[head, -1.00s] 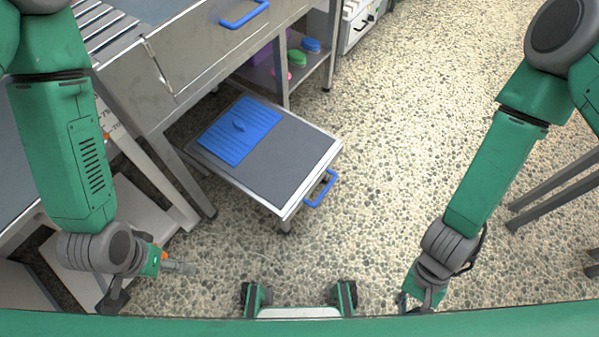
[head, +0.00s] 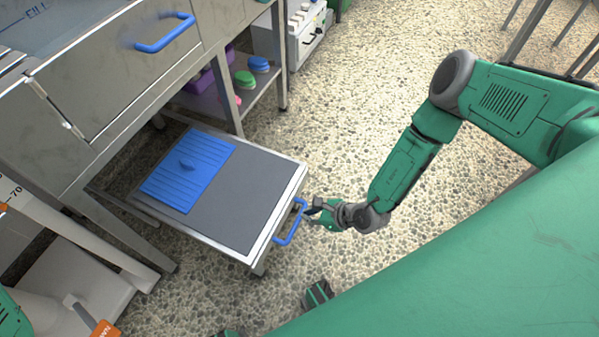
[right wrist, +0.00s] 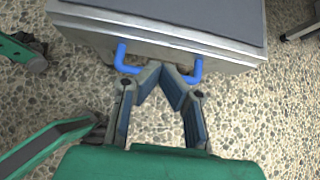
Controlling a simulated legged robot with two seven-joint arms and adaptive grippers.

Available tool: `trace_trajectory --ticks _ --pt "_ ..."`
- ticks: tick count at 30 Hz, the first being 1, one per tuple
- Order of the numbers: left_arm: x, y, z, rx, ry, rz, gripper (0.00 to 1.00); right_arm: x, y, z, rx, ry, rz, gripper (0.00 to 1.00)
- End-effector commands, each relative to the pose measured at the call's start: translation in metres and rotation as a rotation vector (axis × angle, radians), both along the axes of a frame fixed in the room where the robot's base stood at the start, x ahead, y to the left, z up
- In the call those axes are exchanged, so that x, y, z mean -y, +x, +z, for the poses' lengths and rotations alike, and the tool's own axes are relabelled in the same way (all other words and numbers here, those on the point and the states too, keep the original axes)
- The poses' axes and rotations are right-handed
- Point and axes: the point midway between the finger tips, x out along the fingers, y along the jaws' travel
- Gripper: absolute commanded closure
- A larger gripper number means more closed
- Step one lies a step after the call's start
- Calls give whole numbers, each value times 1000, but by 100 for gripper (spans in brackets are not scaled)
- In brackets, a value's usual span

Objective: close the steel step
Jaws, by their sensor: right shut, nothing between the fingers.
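The steel step (head: 225,228) is pulled out from under the steel bench, with a grey top and a blue ribbed mat (head: 187,170) on it. Its blue handle (head: 290,222) is on the front edge and also shows in the right wrist view (right wrist: 122,58). My right gripper (head: 313,210) is at the handle. In the right wrist view its fingertips (right wrist: 161,68) meet between the two posts of the handle, close to the step's front face, holding nothing. Whether they touch the face I cannot tell. Of my left arm only a green part shows at the lower left; its gripper is out of view.
The steel bench above has a drawer with a blue handle (head: 165,33). A shelf to its right holds a purple bin (head: 205,78) and several brushes, one green (head: 245,79). Speckled floor is clear around the step's front and right.

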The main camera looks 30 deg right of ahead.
Motion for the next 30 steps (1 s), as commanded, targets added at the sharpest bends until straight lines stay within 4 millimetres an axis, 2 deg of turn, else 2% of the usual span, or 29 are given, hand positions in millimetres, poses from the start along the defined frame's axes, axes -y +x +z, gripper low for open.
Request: trace_trajectory --ticks 3,11,18,30 --pt "0 0 -17 0 0 0 0 -11 14 -23 0 3 0 100" --pt "0 0 -45 0 0 0 0 -35 46 -61 -2 6 1 100" --pt "0 0 -55 0 0 0 0 -55 71 -56 -2 4 2 100" --pt "0 0 -56 0 0 0 0 -59 77 -54 -3 6 2 100"
